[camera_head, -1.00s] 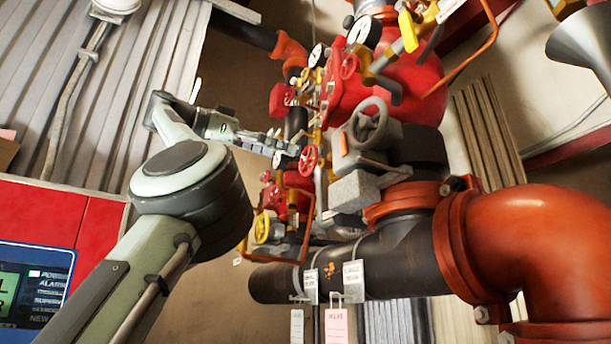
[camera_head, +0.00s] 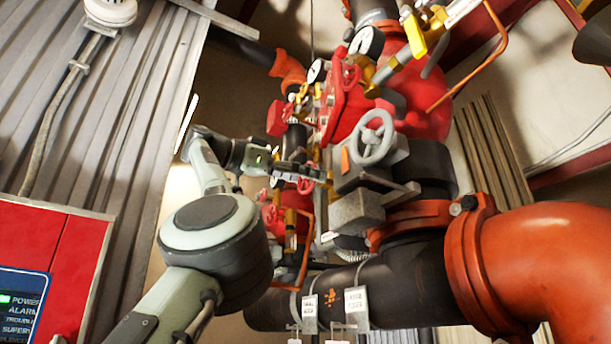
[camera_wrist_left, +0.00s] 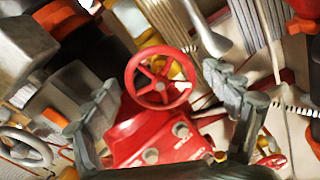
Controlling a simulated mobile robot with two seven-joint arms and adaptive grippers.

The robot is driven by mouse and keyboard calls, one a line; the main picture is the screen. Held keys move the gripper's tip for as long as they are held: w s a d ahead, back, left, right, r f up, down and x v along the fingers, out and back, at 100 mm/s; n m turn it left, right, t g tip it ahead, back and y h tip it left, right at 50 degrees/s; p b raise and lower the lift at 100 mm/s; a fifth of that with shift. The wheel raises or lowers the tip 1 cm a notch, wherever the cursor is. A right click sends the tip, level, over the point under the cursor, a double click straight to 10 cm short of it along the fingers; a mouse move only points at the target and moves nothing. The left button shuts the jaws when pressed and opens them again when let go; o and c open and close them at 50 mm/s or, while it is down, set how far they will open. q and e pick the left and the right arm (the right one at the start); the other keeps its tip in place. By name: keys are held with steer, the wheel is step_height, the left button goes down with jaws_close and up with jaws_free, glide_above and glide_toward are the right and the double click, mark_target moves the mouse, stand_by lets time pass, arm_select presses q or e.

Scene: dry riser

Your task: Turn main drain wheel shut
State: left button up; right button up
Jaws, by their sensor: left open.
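A small red spoked handwheel (camera_wrist_left: 158,77) on a red valve body (camera_wrist_left: 150,140) shows in the left wrist view, between the fingers and seemingly just beyond them. In the head view a red wheel (camera_head: 306,187) is mostly hidden behind my left gripper (camera_head: 318,175), which reaches in from the left. In the left wrist view this gripper (camera_wrist_left: 162,85) is open and empty, one finger to each side of the wheel. I cannot tell whether either finger touches it. No label shows whether this is the main drain wheel. My right gripper is not in view.
A grey handwheel (camera_head: 373,137) on a dark gearbox stands right of the gripper. Gauges (camera_head: 366,42), yellow levers (camera_head: 414,38) and another red wheel (camera_head: 351,75) crowd above. A black pipe (camera_head: 400,280) and orange elbow (camera_head: 560,260) fill the lower right. A red panel (camera_head: 60,235) is at left.

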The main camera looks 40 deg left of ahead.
arm_select(q)
steer(key=shift+c, duration=0.5)
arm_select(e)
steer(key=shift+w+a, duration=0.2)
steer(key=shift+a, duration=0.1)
arm_select(q)
steer(key=c, duration=1.1)
steer(key=shift+o, duration=0.2)
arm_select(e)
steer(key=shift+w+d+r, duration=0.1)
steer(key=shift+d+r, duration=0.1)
